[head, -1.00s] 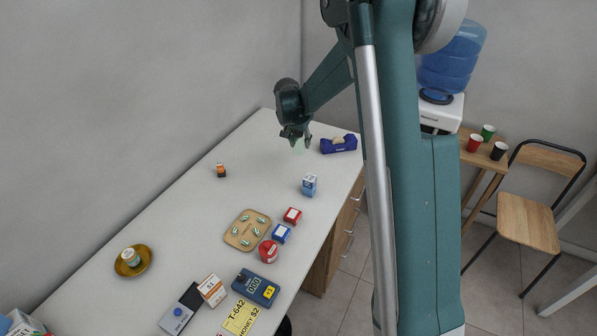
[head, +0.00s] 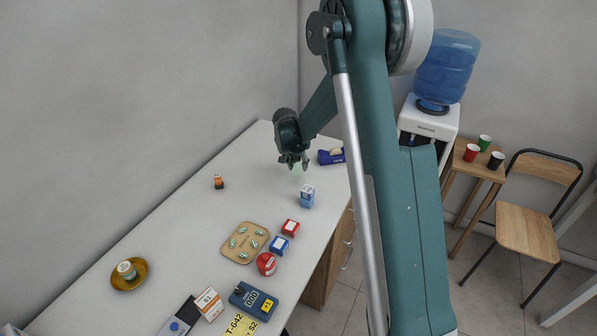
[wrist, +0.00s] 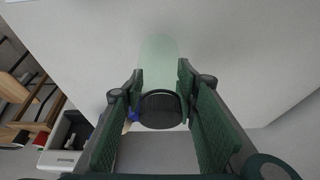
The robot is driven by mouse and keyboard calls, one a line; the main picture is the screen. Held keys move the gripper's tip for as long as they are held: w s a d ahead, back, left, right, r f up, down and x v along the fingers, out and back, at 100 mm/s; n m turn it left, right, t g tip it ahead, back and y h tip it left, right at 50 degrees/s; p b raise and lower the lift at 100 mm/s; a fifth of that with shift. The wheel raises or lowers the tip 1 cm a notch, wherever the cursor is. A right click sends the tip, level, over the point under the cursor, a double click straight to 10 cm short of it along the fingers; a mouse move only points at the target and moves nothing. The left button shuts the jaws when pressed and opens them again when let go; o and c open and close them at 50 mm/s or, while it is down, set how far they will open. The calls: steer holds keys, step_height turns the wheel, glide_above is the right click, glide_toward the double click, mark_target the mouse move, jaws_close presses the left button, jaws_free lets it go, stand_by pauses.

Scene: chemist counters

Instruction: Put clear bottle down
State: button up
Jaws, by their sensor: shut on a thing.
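My gripper (head: 293,163) is over the far part of the white counter (head: 200,225) in the head view. In the wrist view my gripper (wrist: 160,97) is shut on the clear bottle (wrist: 158,52), which is pale green and see-through with a dark cap between the fingers. In the head view only a faint greenish bit of the bottle (head: 297,169) shows just below the fingers. I cannot tell whether its base touches the counter.
A blue tape dispenser (head: 331,157) stands right of my gripper.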

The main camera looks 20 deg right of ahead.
mark_target(295, 158)
steer(key=shift+f, duration=0.1)
steer(key=shift+f, duration=1.8)
steer(key=shift+f+b, duration=0.2)
steer(key=shift+b, duration=0.1)
steer(key=o, duration=0.8)
steer(key=shift+r, duration=0.3)
steer(key=shift+p+v, duration=0.45)
steer(key=shift+v, duration=5.5)
steer(key=shift+s, duration=0.1)
